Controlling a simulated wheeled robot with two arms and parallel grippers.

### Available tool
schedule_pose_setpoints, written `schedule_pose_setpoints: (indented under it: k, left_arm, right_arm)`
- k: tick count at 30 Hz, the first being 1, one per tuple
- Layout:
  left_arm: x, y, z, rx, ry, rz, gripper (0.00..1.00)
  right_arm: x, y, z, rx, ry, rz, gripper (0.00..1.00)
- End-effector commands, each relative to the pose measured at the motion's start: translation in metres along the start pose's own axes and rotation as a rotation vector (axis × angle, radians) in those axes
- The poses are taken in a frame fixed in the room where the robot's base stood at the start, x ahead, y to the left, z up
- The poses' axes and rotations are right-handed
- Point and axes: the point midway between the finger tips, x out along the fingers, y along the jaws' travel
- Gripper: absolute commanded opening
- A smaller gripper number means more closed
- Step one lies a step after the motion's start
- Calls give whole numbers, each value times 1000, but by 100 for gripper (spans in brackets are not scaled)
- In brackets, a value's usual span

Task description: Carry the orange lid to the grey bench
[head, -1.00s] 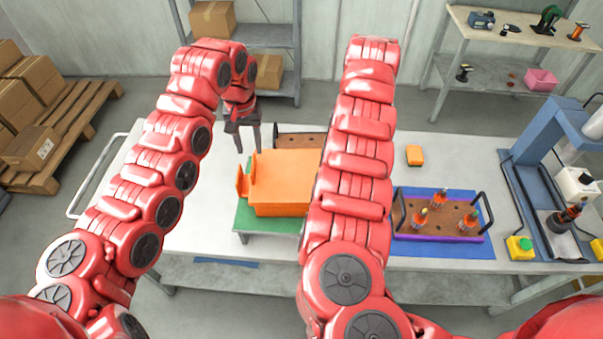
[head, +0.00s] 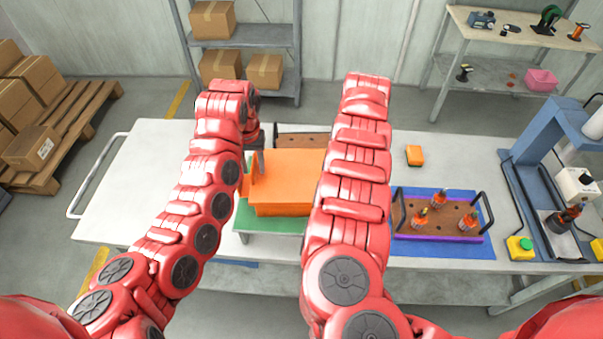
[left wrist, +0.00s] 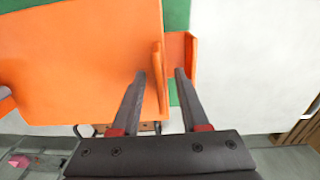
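The orange lid (head: 290,168) lies flat above a green-topped stand (head: 275,226) on the grey bench; it fills the upper left of the left wrist view (left wrist: 75,60). An upright orange tab (left wrist: 158,75) stands on its edge. My left gripper (left wrist: 160,76) is open, with one finger on each side of this tab. In the head view my left gripper (head: 258,158) shows only in part, at the lid's left end. My right arm covers the lid's right end. My right gripper is hidden there; a dark fingertip-like shape (left wrist: 5,93) shows at the left edge of the wrist view.
The grey bench (head: 135,195) is clear on its left. Behind the lid lies a brown board (head: 298,140).

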Motion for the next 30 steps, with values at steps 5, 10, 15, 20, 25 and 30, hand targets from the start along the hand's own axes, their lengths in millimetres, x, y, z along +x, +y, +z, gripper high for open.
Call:
schedule_pose_setpoints:
  k: [5, 10, 15, 20, 25, 30]
  left_arm:
    - [0, 0, 0, 0, 0, 0, 13]
    - [0, 0, 0, 0, 0, 0, 0]
    - [0, 0, 0, 0, 0, 1, 0]
    - [0, 0, 0, 0, 0, 1, 0]
    - [0, 0, 0, 0, 0, 1, 0]
    - [0, 0, 0, 0, 1, 1, 0]
  right_arm:
    - [0, 0, 0, 0, 0, 0, 13]
    - [0, 0, 0, 0, 0, 0, 0]
    - [0, 0, 0, 0, 0, 0, 0]
    - [0, 0, 0, -1, 0, 0, 0]
    - [0, 0, 0, -1, 0, 0, 0]
    - [0, 0, 0, -1, 0, 0, 0]
